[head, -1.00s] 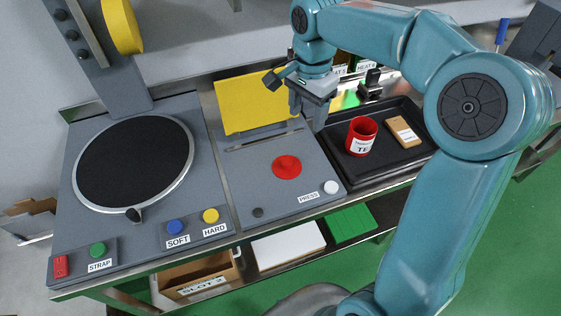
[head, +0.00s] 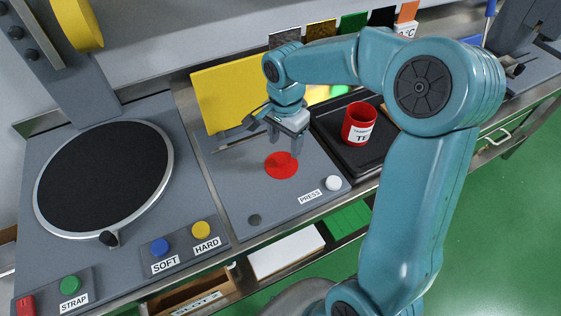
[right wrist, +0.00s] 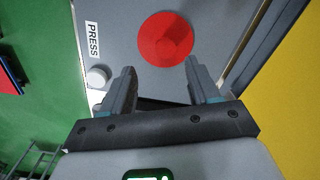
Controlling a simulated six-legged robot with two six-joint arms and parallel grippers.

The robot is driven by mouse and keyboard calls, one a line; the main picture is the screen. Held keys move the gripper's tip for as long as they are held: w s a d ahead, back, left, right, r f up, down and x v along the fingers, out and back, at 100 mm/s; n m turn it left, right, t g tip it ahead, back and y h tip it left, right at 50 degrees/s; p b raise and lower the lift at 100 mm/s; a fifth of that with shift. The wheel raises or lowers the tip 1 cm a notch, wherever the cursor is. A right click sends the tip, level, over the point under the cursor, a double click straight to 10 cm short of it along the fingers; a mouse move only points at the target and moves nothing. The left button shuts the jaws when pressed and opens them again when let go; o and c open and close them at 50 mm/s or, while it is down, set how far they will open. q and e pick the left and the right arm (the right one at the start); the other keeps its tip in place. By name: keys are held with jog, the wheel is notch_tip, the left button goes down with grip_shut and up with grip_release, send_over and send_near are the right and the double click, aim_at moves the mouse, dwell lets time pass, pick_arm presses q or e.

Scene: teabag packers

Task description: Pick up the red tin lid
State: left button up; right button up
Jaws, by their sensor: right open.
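The red tin lid (head: 281,166) is a flat red disc lying on the grey press plate. It also shows in the right wrist view (right wrist: 165,38), a little beyond my fingertips, with a small round raised part or shadow at its middle. My right gripper (head: 285,145) is open and empty, just above and behind the lid in the head view. In the right wrist view my right gripper (right wrist: 160,72) has its two fingers apart, with the lid between and ahead of them. My left gripper is not in view.
A red tin (head: 359,124) stands in the black tray (head: 345,154) to the right. The white button (head: 333,183) by the PRESS label is near the lid. A yellow panel (head: 228,97) stands behind the plate. A round black turntable (head: 103,178) is at left.

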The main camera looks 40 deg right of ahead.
aim_at(281, 159)
jog(key=shift+a+f, duration=0.1)
jog(key=shift+f, duration=0.55)
jog(key=f, duration=0.3)
jog(key=w+f+p, duration=0.1)
jog(key=f, duration=0.1)
jog(key=shift+f, duration=0.1)
jog(key=shift+s+a, duration=0.15)
jog(key=c, duration=1.1)
